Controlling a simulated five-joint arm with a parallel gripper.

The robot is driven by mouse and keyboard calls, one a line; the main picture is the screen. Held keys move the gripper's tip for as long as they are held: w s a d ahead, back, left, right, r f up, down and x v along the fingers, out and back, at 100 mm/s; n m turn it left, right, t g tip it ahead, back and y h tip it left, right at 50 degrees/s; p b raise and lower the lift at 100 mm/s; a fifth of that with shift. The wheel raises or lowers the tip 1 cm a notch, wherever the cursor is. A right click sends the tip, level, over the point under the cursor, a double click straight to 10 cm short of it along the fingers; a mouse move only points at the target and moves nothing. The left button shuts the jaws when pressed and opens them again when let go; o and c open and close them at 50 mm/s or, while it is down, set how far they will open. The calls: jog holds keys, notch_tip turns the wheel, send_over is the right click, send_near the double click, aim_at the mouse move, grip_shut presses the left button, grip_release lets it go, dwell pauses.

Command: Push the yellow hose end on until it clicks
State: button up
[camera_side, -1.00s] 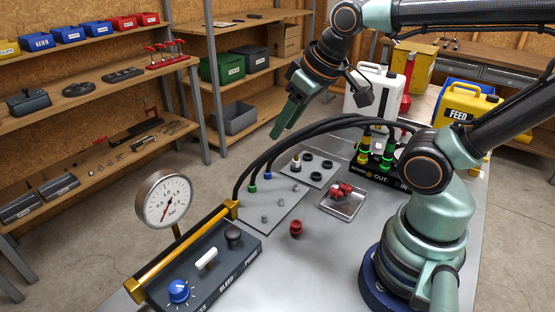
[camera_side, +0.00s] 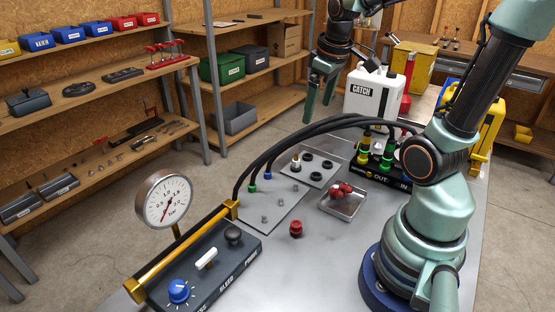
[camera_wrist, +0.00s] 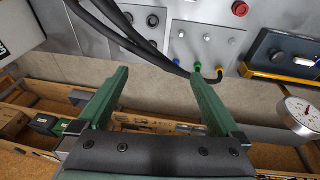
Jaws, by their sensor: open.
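I cannot tell whether the yellow end is fully seated.
The white CATCH container (camera_side: 370,95) stands behind the block. A metal tray (camera_side: 343,205) holds red parts; a red cap (camera_side: 296,229) lies nearby.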

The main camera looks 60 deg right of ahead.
jog(key=s+d+f+g, duration=0.2)
jog(key=s+d+f, duration=0.1)
jog(key=d, duration=0.6)
jog(key=y, duration=0.1)
send_over(368, 132)
notch_tip(368, 132, down, 3)
jog(key=shift+r+g, duration=0.1)
jog(key=shift+g, duration=0.2)
jog(key=shift+d+f, duration=0.1)
jog(key=shift+f, duration=3.95)
grip_shut()
